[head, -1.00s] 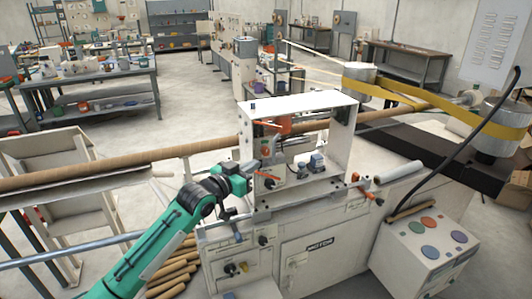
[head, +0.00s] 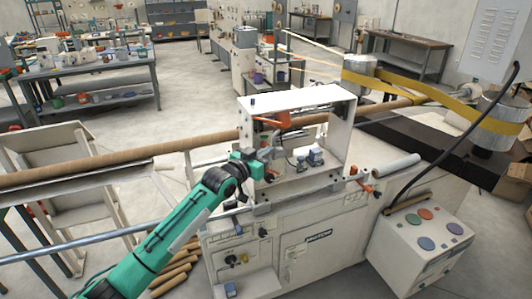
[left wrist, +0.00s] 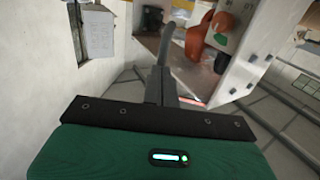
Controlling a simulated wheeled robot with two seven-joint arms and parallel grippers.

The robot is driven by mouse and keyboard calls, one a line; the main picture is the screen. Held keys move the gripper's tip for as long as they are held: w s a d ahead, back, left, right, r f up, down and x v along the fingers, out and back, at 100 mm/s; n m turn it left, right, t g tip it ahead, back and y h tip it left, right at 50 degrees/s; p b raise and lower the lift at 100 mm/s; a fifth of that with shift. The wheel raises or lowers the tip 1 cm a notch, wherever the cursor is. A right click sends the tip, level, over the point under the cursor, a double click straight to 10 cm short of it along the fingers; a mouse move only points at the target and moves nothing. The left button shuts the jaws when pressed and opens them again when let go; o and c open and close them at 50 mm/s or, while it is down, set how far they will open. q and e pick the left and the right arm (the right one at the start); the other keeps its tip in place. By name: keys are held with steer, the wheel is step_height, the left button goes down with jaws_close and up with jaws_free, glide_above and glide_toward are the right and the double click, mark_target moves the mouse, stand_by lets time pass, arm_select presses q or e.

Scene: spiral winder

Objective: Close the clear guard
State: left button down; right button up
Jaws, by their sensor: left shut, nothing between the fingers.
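The white box-shaped housing (head: 342,130) of the winder stands open at the front, around the brown tube. I cannot make out the clear guard itself for sure; its pane does not show distinctly. My left gripper (head: 268,154) is at the left part of the housing opening, in front of the inner parts. In the left wrist view its fingers (left wrist: 162,86) are shut, with nothing seen between them. A grey curved bar (left wrist: 167,40) shows just beyond the fingertips; I cannot tell whether they touch. My right gripper is not in view.
An orange part (head: 284,118) and small blue-grey parts (head: 315,156) sit inside the housing. The long brown tube (head: 120,160) runs through it. A control box (head: 425,240) with coloured buttons stands at the right, below a black cable (head: 465,150).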

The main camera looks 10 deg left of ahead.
mark_target(279, 148)
arm_select(q)
steer(key=shift+d, duration=0.15)
steer(key=w+d+n+y+p, duration=0.1)
steer(key=y, duration=0.1)
steer(key=w+d+n+t+y+p, duration=0.1)
steer(key=w+d+n+y, duration=0.1)
steer(key=shift+w+t, duration=0.2)
steer(key=shift+t, duration=0.1)
steer(key=shift+d+b+x, duration=0.15)
steer(key=shift+b+x, duration=0.5)
steer(key=shift+x, duration=0.6)
steer(key=shift+d+b+x, duration=0.15)
steer(key=shift+b+x, duration=0.45)
steer(key=shift+x, duration=0.7)
steer(key=shift+s, duration=0.15)
